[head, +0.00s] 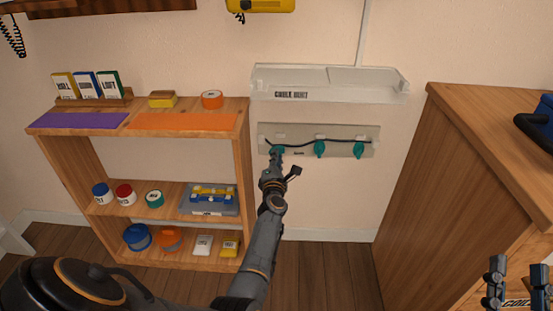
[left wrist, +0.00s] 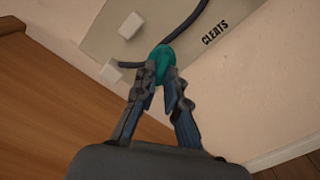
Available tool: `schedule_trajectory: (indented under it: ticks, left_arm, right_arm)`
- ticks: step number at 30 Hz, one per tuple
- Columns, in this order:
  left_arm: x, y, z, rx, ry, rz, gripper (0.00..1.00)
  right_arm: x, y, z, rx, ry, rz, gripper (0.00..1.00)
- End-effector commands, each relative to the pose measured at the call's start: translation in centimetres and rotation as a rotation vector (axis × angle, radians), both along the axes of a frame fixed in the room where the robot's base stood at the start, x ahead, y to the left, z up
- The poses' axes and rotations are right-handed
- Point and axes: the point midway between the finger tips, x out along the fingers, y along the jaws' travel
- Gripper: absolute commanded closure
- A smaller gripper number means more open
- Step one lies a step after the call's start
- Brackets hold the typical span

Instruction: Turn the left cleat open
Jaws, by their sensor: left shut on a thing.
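A grey cleat board (head: 340,133) is fixed on the wall, with a dark cord running along it and three teal cleats. My left gripper (head: 275,157) is shut on the left cleat (head: 278,148) at the board's left end. In the left wrist view the fingertips (left wrist: 164,72) pinch the teal cleat (left wrist: 161,58), and the cord passes by it. The middle cleat (head: 319,147) and the right cleat (head: 359,149) stand free. Whether the left cleat is turned is hard to tell. My right gripper (head: 520,280) is low at the right, fingers apart and empty.
A white wall tray (head: 330,93) hangs just above the board. A wooden shelf (head: 243,150) with tins, tape and boxes stands close on the left. A wooden cabinet (head: 445,180) stands on the right. The wall below the board is clear.

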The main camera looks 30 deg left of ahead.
Motion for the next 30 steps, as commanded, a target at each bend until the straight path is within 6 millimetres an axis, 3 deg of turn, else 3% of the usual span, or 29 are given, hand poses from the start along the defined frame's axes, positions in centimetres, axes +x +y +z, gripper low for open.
schedule_trajectory:
  ticks: [4, 5, 8, 20, 30]
  left_arm:
    - [0.0, 0.0, -0.1, 0.000, 0.002, 0.000, 1.00]
    - [0.0, 0.0, -0.1, 0.000, 0.002, 0.000, 0.85]
    - [0.0, 0.0, -0.1, 0.000, 0.002, 0.000, 0.66]
    - [0.0, 0.0, 0.2, 0.048, 0.029, 0.000, 0.66]
    - [-0.1, 0.1, 1.2, 0.565, 0.347, 0.000, 0.66]
  right_arm:
    - [0.0, 0.0, 0.0, 0.000, 0.001, 0.000, 0.60]
    - [0.0, 0.0, 0.0, 0.000, 0.001, 0.000, 0.60]
    - [0.0, 0.0, 0.0, 0.000, 0.001, 0.000, 0.60]
    - [0.0, -0.1, 0.5, 0.000, -0.001, -0.001, 0.60]
    - [0.0, 0.0, 3.3, 0.000, 0.000, 0.000, 0.60]
